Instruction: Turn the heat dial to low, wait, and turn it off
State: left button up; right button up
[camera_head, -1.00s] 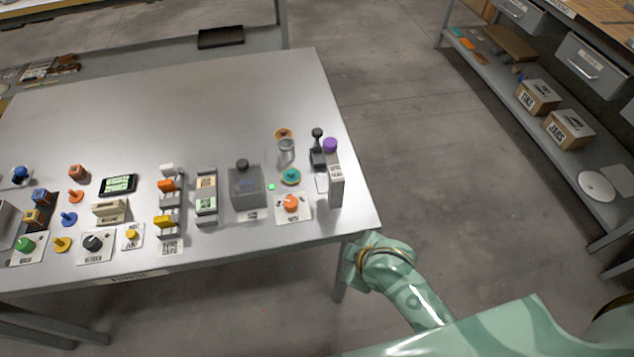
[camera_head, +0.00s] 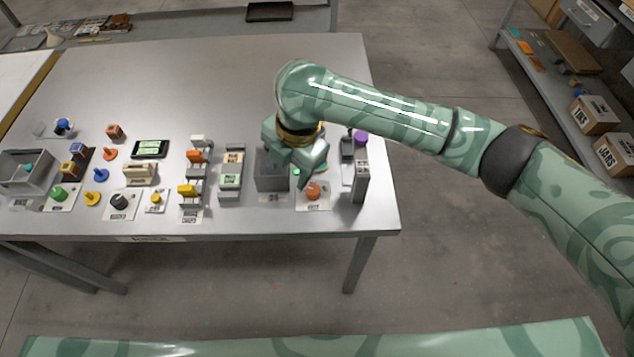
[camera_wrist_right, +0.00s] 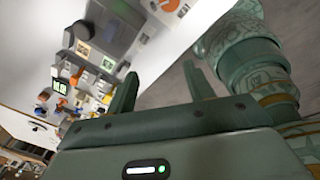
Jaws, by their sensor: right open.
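The heat dial (camera_head: 313,190) is an orange knob on a white labelled plate near the front right of the table. It also shows at the top edge of the right wrist view (camera_wrist_right: 168,5), partly cut off. Its exact setting is too small to read. My right gripper (camera_head: 313,168) hangs over the table just behind and above the dial, apart from it as far as I can tell. In the right wrist view its two fingers (camera_wrist_right: 160,88) stand wide apart with nothing between them. My left gripper is not in view.
Several knobs and blocks line the front. The back of the table is clear.

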jog(key=n+h, duration=0.1)
jog(key=h, duration=0.1)
send_near(313, 189)
notch_tip(313, 189, down, 9)
jog(key=b, duration=0.6)
jog(key=shift+w+r+b, duration=0.1)
jog(key=shift+b, duration=0.2)
jog(key=c, duration=1)
